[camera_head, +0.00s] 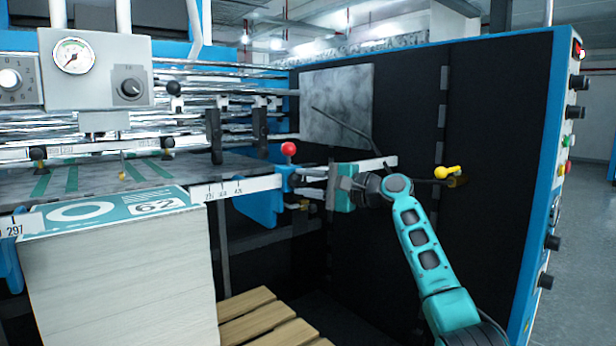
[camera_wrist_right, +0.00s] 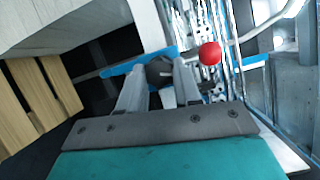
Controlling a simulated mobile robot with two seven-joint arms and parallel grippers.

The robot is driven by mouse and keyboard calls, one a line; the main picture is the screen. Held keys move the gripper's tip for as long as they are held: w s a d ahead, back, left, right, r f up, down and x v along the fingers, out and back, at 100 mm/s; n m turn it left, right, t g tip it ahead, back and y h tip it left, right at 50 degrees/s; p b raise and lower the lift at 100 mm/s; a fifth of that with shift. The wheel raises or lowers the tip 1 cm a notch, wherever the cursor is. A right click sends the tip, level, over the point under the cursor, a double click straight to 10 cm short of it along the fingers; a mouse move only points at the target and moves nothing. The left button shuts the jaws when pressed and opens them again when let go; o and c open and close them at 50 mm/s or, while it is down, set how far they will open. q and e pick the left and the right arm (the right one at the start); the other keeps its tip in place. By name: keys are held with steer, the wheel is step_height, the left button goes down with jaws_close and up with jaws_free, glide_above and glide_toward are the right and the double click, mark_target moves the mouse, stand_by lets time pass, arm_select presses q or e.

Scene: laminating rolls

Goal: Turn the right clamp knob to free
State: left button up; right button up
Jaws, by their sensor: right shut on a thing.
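The right clamp is a blue block (camera_head: 284,180) on the white scale bar, with a red ball (camera_head: 289,148) on top. My right gripper (camera_head: 304,187) reaches in from the right, at the clamp's right side. In the right wrist view its two grey fingers (camera_wrist_right: 159,82) lie on either side of a dark round knob (camera_wrist_right: 159,69) and are shut on it. The red ball also shows in that view (camera_wrist_right: 210,53), to the right of the fingers and clear of them. The knob is partly hidden by the fingers. My left gripper is out of view.
A tall paper stack (camera_head: 125,275) stands left of the clamp, above a slatted wooden pallet (camera_head: 262,318). A black machine panel (camera_head: 400,110) with a yellow-handled lever (camera_head: 447,172) stands behind my right arm. A scale bar (camera_head: 240,187) runs left from the clamp.

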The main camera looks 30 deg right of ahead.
steer(key=shift+n, duration=0.4)
arm_select(q)
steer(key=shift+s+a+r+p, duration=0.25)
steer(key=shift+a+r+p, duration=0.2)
steer(key=shift+p, duration=0.5)
arm_select(e)
steer(key=shift+n+g+h, duration=0.4)
steer(key=shift+n+g, duration=0.1)
steer(key=shift+n, duration=0.5)
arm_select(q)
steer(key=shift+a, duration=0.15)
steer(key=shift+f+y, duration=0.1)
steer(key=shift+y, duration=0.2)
arm_select(e)
steer(key=o, duration=1)
steer(key=shift+o, duration=0.2)
arm_select(q)
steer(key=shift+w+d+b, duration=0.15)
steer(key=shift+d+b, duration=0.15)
steer(key=shift+b, duration=0.2)
arm_select(e)
steer(key=v, duration=1.3)
